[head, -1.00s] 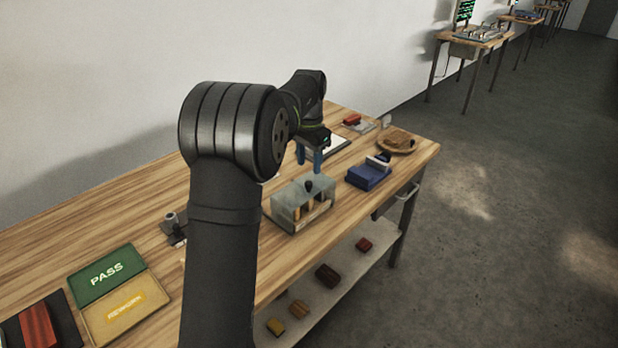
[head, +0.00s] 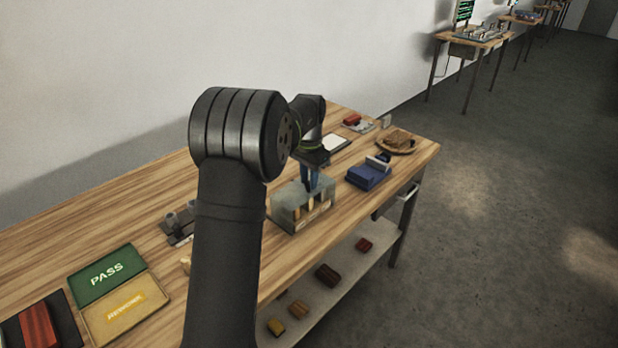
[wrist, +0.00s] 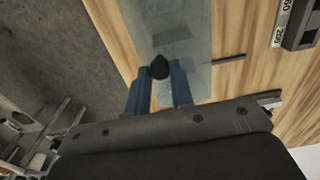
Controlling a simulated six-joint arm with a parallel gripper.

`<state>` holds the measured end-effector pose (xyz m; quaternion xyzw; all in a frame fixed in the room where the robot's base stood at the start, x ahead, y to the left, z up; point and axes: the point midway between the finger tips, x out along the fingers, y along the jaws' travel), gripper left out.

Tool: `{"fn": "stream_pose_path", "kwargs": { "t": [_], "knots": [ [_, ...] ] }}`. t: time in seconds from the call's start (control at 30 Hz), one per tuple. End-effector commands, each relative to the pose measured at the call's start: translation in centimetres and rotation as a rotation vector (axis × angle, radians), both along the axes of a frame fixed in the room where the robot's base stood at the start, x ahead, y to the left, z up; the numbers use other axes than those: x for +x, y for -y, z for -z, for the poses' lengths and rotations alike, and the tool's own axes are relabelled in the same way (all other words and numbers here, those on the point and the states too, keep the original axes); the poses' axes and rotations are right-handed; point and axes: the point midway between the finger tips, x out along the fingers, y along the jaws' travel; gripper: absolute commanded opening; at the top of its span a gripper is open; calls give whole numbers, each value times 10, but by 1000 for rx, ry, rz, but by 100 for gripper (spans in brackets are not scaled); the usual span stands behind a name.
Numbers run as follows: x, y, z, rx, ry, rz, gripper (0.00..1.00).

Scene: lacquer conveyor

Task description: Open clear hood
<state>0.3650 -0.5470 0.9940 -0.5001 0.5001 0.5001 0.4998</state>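The clear hood (head: 291,206) is a see-through grey box on the wooden bench, with upright wooden-looking pieces showing inside it. It appears shut. In the wrist view its clear top (wrist: 190,30) carries a dark round knob (wrist: 159,67). My gripper (head: 313,183) points down at the hood's top, around the knob's place. In the wrist view my gripper's blue fingers (wrist: 159,85) are apart, one on each side of the knob. I cannot tell whether they touch it. In the head view the fingers hide the knob.
A blue box (head: 366,177) stands right of the hood, and a round wooden tray (head: 410,147) lies beyond it. Green PASS (head: 107,274) and yellow (head: 125,309) trays lie at the front left. A lower shelf (head: 318,312) holds several small blocks.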

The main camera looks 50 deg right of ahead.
Motion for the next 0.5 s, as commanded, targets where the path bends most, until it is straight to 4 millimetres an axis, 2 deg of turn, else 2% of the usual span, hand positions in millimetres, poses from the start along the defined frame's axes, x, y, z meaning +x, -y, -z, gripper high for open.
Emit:
{"fn": "stream_pose_path", "kwargs": {
  "t": [0.13, 0.2, 0.5],
  "knots": [
    [2, 0, 0, 0, 0, 0, 0],
    [9, 0, 0, 0, 1, -2, 0],
    [77, 0, 0, -1, 1, -3, 0]
  ]
}}
